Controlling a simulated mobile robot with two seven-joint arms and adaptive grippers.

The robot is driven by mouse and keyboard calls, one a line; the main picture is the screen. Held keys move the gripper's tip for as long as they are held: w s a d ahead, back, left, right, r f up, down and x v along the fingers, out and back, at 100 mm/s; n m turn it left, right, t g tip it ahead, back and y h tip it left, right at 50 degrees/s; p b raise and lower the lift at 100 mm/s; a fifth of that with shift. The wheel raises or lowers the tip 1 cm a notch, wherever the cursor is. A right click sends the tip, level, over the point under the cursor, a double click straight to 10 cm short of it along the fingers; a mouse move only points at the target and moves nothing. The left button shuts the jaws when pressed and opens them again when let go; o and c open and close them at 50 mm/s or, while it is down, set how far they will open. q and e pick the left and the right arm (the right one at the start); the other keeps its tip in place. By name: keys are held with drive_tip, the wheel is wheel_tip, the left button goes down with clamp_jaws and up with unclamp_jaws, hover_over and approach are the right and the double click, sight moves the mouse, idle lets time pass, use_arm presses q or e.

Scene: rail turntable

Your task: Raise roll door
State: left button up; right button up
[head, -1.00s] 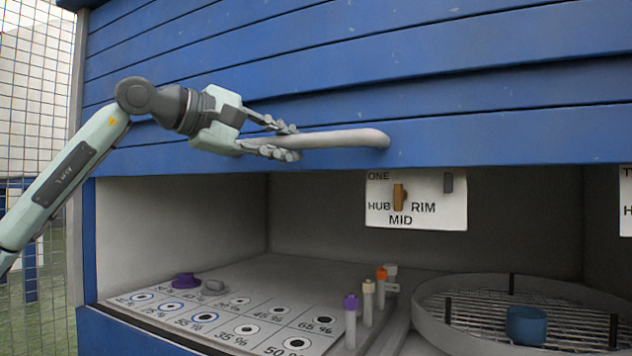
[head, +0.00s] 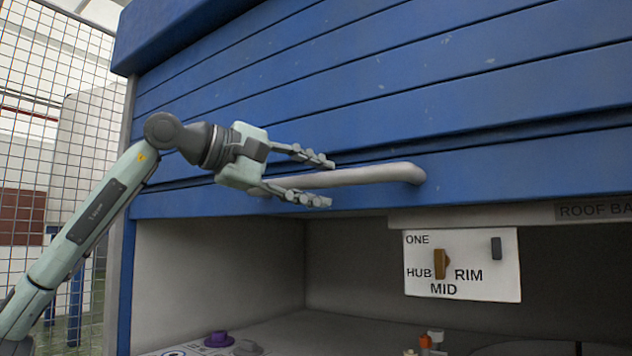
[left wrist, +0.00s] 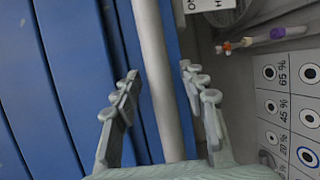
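The blue slatted roll door (head: 400,110) hangs partly raised, with an open bay below its bottom edge. Its pale bar handle (head: 375,174) runs along the lowest slat. My left gripper (head: 331,183) is open, with one finger above the handle and one below it. In the left wrist view the handle (left wrist: 157,75) passes between the spread fingers of the left gripper (left wrist: 160,92), with a gap on both sides. The roll door also shows in that view (left wrist: 60,80). My right gripper is in neither view.
Inside the bay hangs a white sign (head: 462,285) with a brown knob (head: 441,264). A purple-knobbed piece (head: 218,339) sits on the bay floor. A wire mesh fence (head: 60,120) stands at the left. The left wrist view shows a marked percentage board (left wrist: 290,110).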

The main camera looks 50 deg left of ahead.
use_arm(q)
drive_tip(key=shift+s, duration=0.1)
drive_tip(key=v, duration=1.1)
drive_tip(key=shift+s, duration=0.4)
idle(0.5)
